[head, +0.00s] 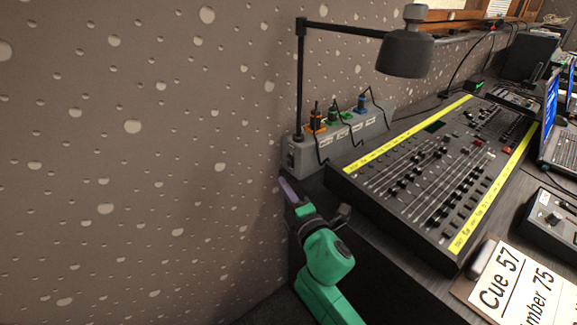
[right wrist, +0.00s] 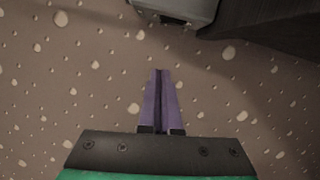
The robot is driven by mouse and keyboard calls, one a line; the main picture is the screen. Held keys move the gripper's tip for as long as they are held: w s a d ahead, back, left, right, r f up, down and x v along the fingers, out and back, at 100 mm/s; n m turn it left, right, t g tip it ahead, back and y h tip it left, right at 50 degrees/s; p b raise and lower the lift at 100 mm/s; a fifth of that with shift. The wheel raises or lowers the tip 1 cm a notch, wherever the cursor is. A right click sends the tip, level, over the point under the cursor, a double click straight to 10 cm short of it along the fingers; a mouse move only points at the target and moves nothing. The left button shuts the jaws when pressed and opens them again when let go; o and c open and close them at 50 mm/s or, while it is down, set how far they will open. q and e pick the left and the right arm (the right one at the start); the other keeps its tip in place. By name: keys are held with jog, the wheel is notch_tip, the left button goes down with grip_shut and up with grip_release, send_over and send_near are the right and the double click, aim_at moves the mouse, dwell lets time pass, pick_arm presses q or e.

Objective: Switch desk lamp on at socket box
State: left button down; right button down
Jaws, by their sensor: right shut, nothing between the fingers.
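The desk lamp is black, with its shade (head: 405,54) hanging over the desk and its upright pole (head: 300,95) by the wall; no lit bulb shows. The grey socket box (head: 372,127) stands along the wall at the back edge of the desk, with orange, green and blue plugs in it. Its near end also shows at the top of the right wrist view (right wrist: 180,10). My right gripper (head: 287,188) has purple fingers, is shut and empty, and is just below and in front of the box's near end, apart from it. My left gripper is not in view.
A lighting console (head: 430,180) with faders and yellow strips fills the desk right of the box. A paper cue sheet (head: 515,290) lies at front right, with a laptop (head: 560,140) beyond. The speckled wall (head: 130,160) is bare on the left.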

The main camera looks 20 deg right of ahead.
aim_at(290, 162)
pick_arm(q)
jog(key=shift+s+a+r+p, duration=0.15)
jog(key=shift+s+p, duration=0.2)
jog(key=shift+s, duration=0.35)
pick_arm(e)
jog(key=w+d, duration=0.1)
jog(key=w, duration=0.1)
jog(key=w+d, duration=0.1)
jog(key=w, duration=0.1)
jog(key=w+d, duration=0.1)
jog(key=w, duration=0.2)
jog(key=shift+r, duration=0.3)
